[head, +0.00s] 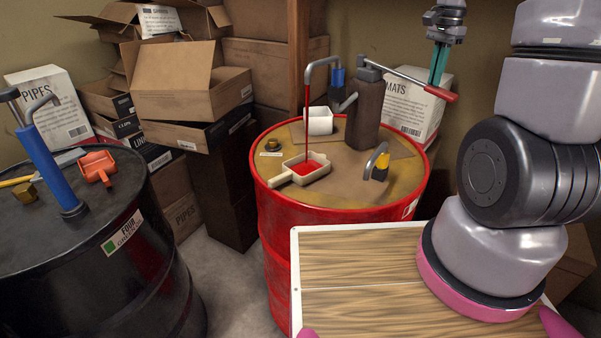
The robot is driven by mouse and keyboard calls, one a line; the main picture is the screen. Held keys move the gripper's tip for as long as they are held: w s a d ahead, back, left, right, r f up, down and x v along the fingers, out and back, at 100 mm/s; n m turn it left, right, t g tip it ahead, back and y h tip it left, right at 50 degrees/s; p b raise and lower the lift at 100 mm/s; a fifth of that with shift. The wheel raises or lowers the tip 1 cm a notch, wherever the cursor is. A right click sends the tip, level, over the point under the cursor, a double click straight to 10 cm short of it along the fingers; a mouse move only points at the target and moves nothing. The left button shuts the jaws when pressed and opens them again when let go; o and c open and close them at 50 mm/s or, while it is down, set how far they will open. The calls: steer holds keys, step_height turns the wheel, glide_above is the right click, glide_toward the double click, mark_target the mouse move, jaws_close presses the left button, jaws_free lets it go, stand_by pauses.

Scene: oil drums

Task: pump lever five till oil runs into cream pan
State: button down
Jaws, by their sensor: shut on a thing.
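A pump with a brown body (364,122) stands on the red drum (273,231). Its lever (402,77) slopes down to the right to a red grip (441,94). My gripper (436,82), with teal fingers, reaches down from above and is shut on the lever near that grip. Red oil (307,115) runs in a thin stream from the pump's bent spout (322,61) into the cream pan (282,178). The pan sits on the drum top with red oil in it. I cannot read the number on the drum's label.
A white square container (320,121) stands behind the pan, and a short bent pipe with a yellow part (380,166) to its right. A black drum (110,273) labelled FOUR, with a blue pump (48,165) and orange pan (97,167), is left. Boxes (182,92) fill the back.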

steer(key=shift+s+f, duration=0.1)
steer(key=shift+f, duration=0.3)
step_height(320, 180, up, 15)
steer(key=shift+f, duration=0.2)
stand_by(0.3)
step_height(320, 180, up, 5)
stand_by(0.5)
steer(key=s+a+f+n+t+y, duration=0.1)
steer(key=s+a+n+t, duration=0.2)
steer(key=s+a, duration=0.3)
steer(key=s+a+f+n+t+y, duration=0.1)
steer(key=s+a+n+t, duration=0.3)
steer(key=s, duration=0.9)
steer(key=a+f+n, duration=0.1)
steer(key=a, duration=0.2)
steer(key=shift+s+a+f+n, duration=0.2)
steer(key=shift+s+f+n, duration=0.05)
steer(key=shift+n, duration=0.15)
